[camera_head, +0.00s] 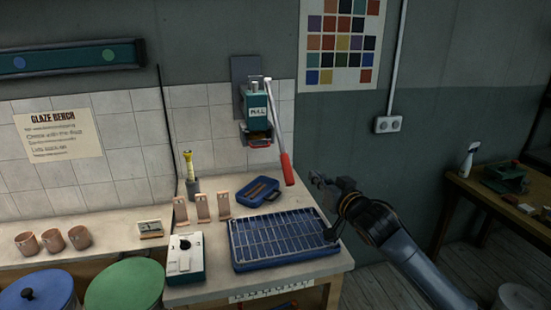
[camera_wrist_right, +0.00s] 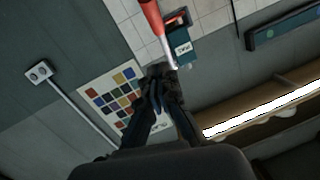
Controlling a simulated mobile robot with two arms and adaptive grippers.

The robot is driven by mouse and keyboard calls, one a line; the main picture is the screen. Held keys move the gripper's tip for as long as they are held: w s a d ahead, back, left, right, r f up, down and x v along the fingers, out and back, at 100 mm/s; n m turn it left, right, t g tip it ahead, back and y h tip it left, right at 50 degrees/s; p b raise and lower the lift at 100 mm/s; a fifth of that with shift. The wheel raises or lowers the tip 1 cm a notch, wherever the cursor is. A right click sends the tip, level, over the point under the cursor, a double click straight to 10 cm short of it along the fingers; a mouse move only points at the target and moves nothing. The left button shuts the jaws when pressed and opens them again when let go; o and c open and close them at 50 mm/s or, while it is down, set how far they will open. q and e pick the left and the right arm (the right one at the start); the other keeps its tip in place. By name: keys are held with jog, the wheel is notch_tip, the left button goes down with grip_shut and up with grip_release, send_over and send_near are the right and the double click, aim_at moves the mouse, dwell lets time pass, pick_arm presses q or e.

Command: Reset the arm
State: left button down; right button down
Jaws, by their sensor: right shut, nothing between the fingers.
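My right gripper (camera_head: 322,184) is at the end of my right arm, which comes in from the lower right in the head view. It hangs in the air beside the bench's right end, just right of the red lever handle (camera_head: 287,168). In the right wrist view its fingers (camera_wrist_right: 160,84) are together with nothing held between them. The red handle also shows there, above the fingertips (camera_wrist_right: 152,16); I cannot tell whether they touch. My left gripper is not in either view.
The wall-mounted teal press (camera_head: 256,110) is above the bench. A blue rack tray (camera_head: 285,240), a blue case (camera_head: 258,192), a white box (camera_head: 184,258) and tile stands (camera_head: 203,207) occupy the bench. A second table (camera_head: 500,205) is at right, with floor between.

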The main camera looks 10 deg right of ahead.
jog(key=s+a+f+n+g+h, duration=0.1)
jog(key=s+a+f+g, duration=0.2)
jog(key=s+f, duration=0.7)
jog(key=s+a+f+g, duration=0.3)
jog(key=s+f, duration=0.5)
jog(key=f, duration=0.4)
jog(key=s+d+f+g+h, duration=0.1)
jog(key=s+f+g, duration=0.3)
jog(key=s, duration=0.9)
jog(key=s+d+f+g+h, duration=0.1)
jog(key=s+f+g, duration=0.3)
jog(key=s, duration=0.8)
notch_tip(320, 180, down, 27)
jog(key=s+n, duration=0.1)
jog(key=s+d+f+g, duration=0.1)
jog(key=s+d+f, duration=0.1)
jog(key=s+f, duration=1.4)
jog(key=shift+s+d+g, duration=0.3)
jog(key=shift+s+g, duration=0.1)
jog(key=shift+s, duration=0.1)
